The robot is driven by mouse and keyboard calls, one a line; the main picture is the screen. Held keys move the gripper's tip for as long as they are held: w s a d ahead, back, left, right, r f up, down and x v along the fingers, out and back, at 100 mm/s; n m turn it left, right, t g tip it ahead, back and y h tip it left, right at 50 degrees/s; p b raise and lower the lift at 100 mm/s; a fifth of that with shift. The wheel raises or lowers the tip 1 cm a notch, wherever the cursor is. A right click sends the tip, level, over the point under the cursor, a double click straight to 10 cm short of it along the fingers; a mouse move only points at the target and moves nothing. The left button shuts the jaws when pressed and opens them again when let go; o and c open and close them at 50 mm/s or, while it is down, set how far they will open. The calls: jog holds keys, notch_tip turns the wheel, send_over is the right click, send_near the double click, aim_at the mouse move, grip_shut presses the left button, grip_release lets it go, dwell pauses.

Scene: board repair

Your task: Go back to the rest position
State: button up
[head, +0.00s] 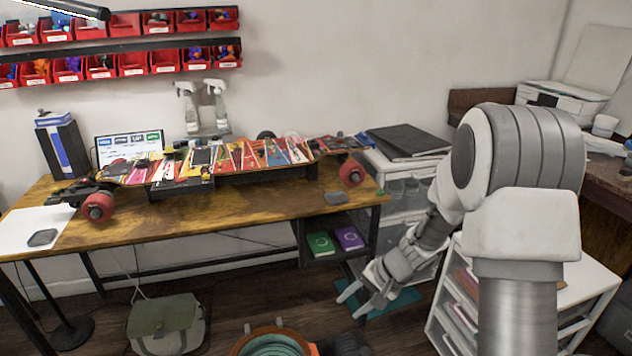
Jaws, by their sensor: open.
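My gripper (362,302) is open and empty. It points down and to the left, in front of the white drawer unit and to the right of the wooden desk (250,204), lower than the desk top. My arm bends up from it on the right side of the view. A colourful skateboard (262,155) with red wheels lies on the desk, apart from my gripper.
A white drawer unit (412,170) stands behind my gripper, with a white shelf unit (578,290) to the right. A green bag (168,322) and an orange-rimmed round container (272,340) are on the floor. Red bins (132,64) line the wall.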

jog(key=s+r+n+h, duration=0.1)
jog(key=s+r+n, duration=0.1)
jog(key=s+r, duration=0.5)
jog(key=s+r+n+h, duration=0.1)
jog(key=s+r+n, duration=0.15)
jog(key=r, duration=0.75)
jog(key=s+d+r+n+t+h, duration=0.1)
jog(key=s+d+r+t+h, duration=0.2)
jog(key=s, duration=0.4)
jog(key=s+d+r+n+t+h, duration=0.1)
jog(key=s+d+r, duration=0.2)
jog(key=s+r, duration=0.35)
notch_tip(320, 180, up, 14)
jog(key=s+p, duration=0.1)
jog(key=p, duration=1.5)
jog(key=shift+a+f+g, duration=0.15)
jog(key=shift+a+g, duration=0.1)
jog(key=shift+g, duration=0.05)
